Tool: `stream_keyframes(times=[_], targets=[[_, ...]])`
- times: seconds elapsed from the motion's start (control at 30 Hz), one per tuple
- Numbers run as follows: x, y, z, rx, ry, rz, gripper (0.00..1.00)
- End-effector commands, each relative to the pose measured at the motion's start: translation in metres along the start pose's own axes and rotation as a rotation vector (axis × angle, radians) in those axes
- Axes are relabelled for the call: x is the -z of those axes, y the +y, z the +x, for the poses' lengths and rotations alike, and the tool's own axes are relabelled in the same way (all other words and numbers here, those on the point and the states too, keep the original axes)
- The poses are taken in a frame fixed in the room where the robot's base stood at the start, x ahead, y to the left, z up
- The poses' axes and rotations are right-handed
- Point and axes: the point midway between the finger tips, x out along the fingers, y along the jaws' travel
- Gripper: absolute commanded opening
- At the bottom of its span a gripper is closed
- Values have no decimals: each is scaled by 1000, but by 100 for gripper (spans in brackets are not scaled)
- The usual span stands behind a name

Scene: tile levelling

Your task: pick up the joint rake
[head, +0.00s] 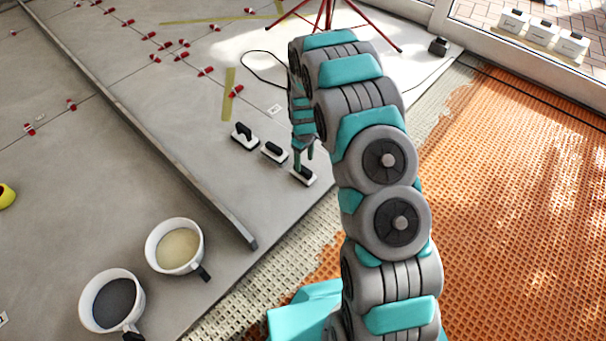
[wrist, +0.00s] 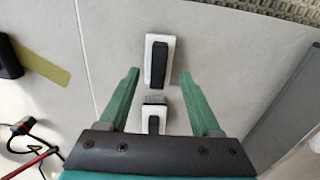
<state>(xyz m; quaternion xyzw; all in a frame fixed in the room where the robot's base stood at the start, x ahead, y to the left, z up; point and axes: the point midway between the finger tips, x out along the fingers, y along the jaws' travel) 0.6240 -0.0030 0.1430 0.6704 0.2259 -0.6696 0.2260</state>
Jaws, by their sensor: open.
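Three small tools with black handles on white bases stand in a row on the grey tiles: a left one (head: 244,136), a middle one (head: 274,152) and a right one (head: 304,177). I cannot tell for sure which is the joint rake. My gripper (head: 304,160) is open and empty, pointing down by the right tool. In the wrist view my gripper's fingertips (wrist: 160,74) are apart, with one tool (wrist: 158,48) between and beyond them. A second tool (wrist: 154,118), with a grey bristle-like edge, lies nearer the palm, partly hidden by it.
A long metal straightedge (head: 150,142) lies left of the tools. Two white buckets (head: 175,247) (head: 112,300) stand at the lower left. A red tripod (head: 325,18) and cable are behind. Orange matting (head: 500,190) covers the right. Red levelling clips (head: 237,91) dot the tile joints.

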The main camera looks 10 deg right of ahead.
Motion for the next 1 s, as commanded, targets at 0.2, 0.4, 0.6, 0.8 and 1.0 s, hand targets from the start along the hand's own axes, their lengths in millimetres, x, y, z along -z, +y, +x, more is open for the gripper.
stream_keyframes(times=[0.2, 0.4, 0.6, 0.8, 1.0], targets=[[1, 0, 18, 2, -4, 0, 65], [6, 1, 45, 3, -4, 0, 65], [6, 2, 58, 1, -2, 1, 65], [7, 2, 57, 1, -2, 1, 58], [7, 2, 57, 1, -2, 1, 36]])
